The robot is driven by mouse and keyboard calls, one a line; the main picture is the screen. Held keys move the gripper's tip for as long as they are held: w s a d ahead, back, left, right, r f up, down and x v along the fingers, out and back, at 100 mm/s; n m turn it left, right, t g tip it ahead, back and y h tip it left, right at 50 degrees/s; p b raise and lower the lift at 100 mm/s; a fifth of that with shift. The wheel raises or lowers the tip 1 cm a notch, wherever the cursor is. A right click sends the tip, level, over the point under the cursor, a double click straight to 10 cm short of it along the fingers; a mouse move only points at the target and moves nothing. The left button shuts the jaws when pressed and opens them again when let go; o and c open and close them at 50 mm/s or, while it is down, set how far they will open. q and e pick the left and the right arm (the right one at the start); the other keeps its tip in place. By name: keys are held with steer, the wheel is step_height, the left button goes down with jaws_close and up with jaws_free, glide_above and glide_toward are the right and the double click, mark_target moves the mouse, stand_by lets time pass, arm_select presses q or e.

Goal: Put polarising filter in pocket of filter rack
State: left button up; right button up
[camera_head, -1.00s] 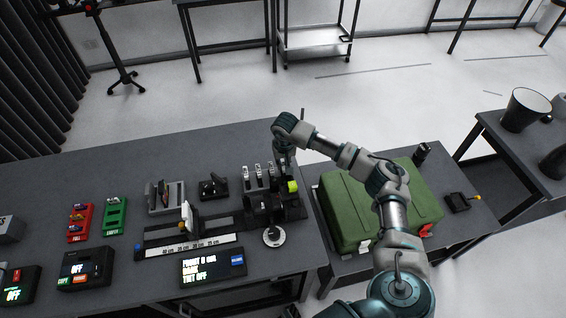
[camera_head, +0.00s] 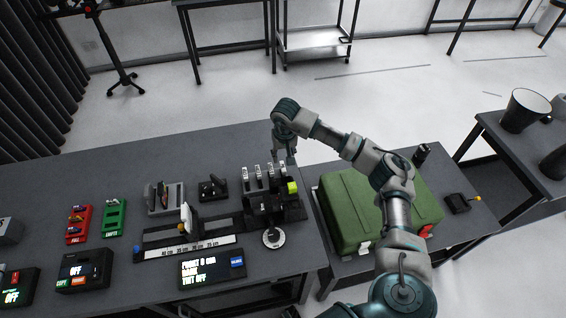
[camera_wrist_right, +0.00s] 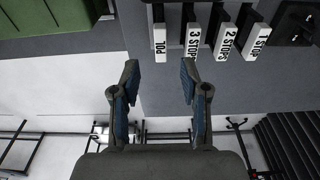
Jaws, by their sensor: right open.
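The polarising filter, with a white tab marked POL (camera_wrist_right: 160,42), stands at the left end of a row of tabs in the right wrist view. In the head view, the tab nearest my right gripper (camera_head: 281,169) appears to be the same one. My right gripper (camera_head: 287,157) is open and empty, just behind the row. In the right wrist view its fingers (camera_wrist_right: 160,68) are spread below the POL tab, apart from it. A grey slotted holder (camera_head: 166,198) with dark plates may be the filter rack; I cannot tell. My left gripper is out of view.
The other tabs read 3 STOPS (camera_wrist_right: 193,42), 2 STOPS (camera_wrist_right: 227,40) and 1 STOP (camera_wrist_right: 257,42). A black rail (camera_head: 165,240) with a scale lies in front. A green case (camera_head: 350,212) stands right of the bench. The bench's back left is clear.

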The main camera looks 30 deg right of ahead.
steer(key=r, duration=0.5)
steer(key=shift+s+a+r, duration=0.1)
steer(key=shift+s+r, duration=0.1)
steer(key=shift+s, duration=0.1)
